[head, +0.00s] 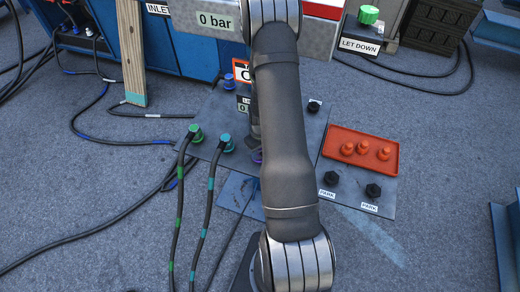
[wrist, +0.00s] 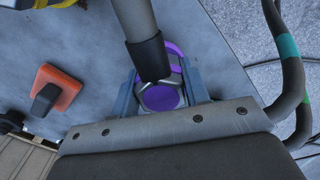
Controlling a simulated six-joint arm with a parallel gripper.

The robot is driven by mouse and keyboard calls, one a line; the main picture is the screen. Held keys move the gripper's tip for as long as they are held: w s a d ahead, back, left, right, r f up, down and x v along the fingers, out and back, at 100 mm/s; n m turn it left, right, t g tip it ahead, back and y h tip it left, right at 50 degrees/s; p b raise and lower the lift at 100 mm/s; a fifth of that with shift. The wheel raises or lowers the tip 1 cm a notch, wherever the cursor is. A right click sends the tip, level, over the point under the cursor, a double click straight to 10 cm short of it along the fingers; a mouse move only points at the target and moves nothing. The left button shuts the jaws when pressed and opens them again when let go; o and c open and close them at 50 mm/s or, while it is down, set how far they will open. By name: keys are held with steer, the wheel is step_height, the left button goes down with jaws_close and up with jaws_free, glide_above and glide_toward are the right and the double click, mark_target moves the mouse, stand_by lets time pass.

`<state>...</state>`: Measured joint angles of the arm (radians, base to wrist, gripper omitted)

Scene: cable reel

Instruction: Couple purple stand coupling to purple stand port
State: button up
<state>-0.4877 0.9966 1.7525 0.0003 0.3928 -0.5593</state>
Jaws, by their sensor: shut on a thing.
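In the wrist view my gripper (wrist: 161,90) is shut on the purple coupling (wrist: 160,98), with one grey-blue finger on each side of it. A dark cable with a black sleeve (wrist: 149,60) crosses in front of the coupling. A purple ring edge (wrist: 174,49) shows just behind the sleeve. I cannot tell whether this is the port or part of the coupling, or whether the two are seated. In the head view only a small purple patch (head: 257,156) shows beside my arm, over the grey plate; my arm hides the gripper and most of the area.
Green (head: 196,132) and teal (head: 227,143) couplings with cables stand left of my arm. A red tray (head: 335,165) with orange caps and black PARK fittings (head: 373,190) lie to the right. Cables run over the left floor. An orange-red block (wrist: 61,88) shows in the wrist view.

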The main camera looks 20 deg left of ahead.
steer(key=o, duration=1.2)
step_height(320, 180, up, 17)
steer(key=shift+r, duration=0.15)
